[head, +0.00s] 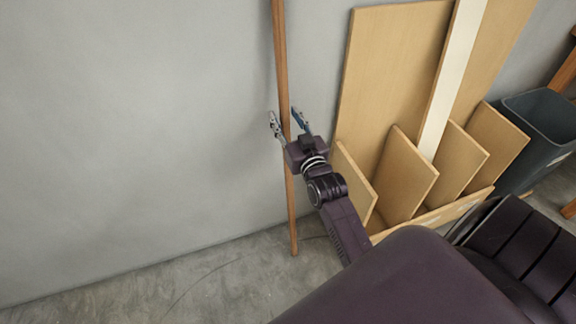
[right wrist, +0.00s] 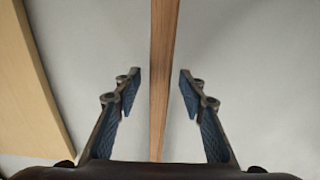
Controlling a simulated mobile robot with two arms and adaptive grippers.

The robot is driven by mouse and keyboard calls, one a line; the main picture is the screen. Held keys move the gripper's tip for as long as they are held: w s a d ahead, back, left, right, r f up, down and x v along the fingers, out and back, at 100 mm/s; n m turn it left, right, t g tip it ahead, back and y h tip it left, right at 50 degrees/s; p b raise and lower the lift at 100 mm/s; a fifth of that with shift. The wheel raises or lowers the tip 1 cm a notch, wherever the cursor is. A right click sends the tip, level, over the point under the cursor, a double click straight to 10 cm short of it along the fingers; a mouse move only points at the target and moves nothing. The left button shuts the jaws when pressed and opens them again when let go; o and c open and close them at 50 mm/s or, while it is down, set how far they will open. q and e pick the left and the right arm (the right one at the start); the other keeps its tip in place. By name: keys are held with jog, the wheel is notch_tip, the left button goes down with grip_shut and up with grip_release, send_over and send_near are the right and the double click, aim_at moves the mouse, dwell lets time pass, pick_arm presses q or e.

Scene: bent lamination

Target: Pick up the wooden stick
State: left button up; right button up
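The wooden stick (head: 281,60) is long, thin and brown. It leans nearly upright against the grey wall, with its lower end on the floor. My right gripper (head: 286,118) is at the stick around its middle height, one finger on each side of it. In the right wrist view the stick (right wrist: 162,70) runs between the two open fingers (right wrist: 160,92), with a visible gap on both sides. My left gripper is not in view.
A wooden rack (head: 437,214) with upright boards (head: 385,80) and a pale plank (head: 452,75) stands right of the stick. A dark grey bin (head: 540,125) is at the far right. The wall and floor to the left are clear.

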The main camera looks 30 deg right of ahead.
grip_shut()
jog(key=shift+s+r, duration=0.1)
jog(key=shift+r, duration=0.1)
dwell(0.4)
